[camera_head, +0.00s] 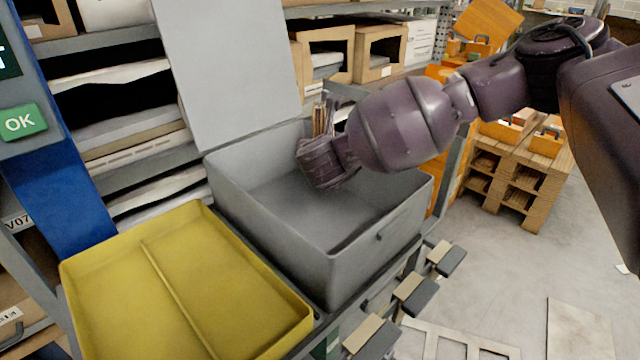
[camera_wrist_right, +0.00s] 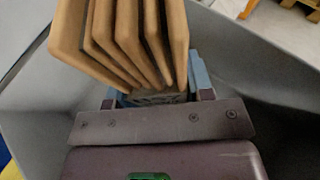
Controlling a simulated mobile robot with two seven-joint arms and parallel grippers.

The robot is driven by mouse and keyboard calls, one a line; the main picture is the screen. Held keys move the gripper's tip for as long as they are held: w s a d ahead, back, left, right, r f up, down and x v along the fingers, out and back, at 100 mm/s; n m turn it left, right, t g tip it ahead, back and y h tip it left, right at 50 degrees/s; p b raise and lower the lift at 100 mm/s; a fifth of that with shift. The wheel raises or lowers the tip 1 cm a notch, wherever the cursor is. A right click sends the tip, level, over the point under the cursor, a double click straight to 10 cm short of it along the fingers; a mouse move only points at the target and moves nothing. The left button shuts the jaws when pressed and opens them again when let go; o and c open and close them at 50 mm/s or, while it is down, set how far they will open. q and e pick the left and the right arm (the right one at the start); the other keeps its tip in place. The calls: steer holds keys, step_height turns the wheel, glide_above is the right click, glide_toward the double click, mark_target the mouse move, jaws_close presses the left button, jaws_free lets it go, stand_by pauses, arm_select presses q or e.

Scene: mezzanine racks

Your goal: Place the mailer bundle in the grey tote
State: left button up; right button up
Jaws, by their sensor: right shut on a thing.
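The grey tote (camera_head: 385,235) stands open in the middle of the head view, its floor bare where I can see it. My right gripper (camera_head: 322,150) reaches in from the right, over the tote's far part. It is shut on the mailer bundle (camera_head: 321,118), several brown mailers side by side, mostly hidden behind the gripper in the head view. In the right wrist view the bundle (camera_wrist_right: 120,40) stands out from between the fingers (camera_wrist_right: 155,88), with grey tote walls around it. I cannot tell whether the bundle touches the tote floor. My left gripper is not in view.
A shallow yellow tray (camera_head: 215,270) with a divider sits left of the tote, empty. A flat grey panel (camera_head: 230,70) rises behind the tote. Shelves with packages (camera_head: 130,130) stand at the left. A wooden pallet stack (camera_head: 515,170) is on the floor at the right.

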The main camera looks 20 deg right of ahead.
step_height(320, 180, down, 3)
steer(key=shift+w+f, duration=0.1)
steer(key=shift+f+b, duration=0.3)
steer(key=shift+b, duration=0.05)
step_height(320, 180, down, 4)
steer(key=shift+f+b, duration=0.1)
steer(key=shift+b, duration=0.5)
steer(key=shift+f, duration=0.1)
steer(key=shift+r, duration=0.25)
steer(key=o, duration=0.5)
steer(key=shift+f, duration=0.2)
steer(key=o, duration=0.5)
steer(key=shift+c, duration=0.2)
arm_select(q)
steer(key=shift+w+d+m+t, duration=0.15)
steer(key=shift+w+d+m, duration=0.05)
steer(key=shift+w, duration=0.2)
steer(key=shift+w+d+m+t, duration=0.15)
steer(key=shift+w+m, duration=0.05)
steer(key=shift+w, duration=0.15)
arm_select(e)
steer(key=shift+r, duration=0.1)
steer(key=shift+r, duration=0.1)
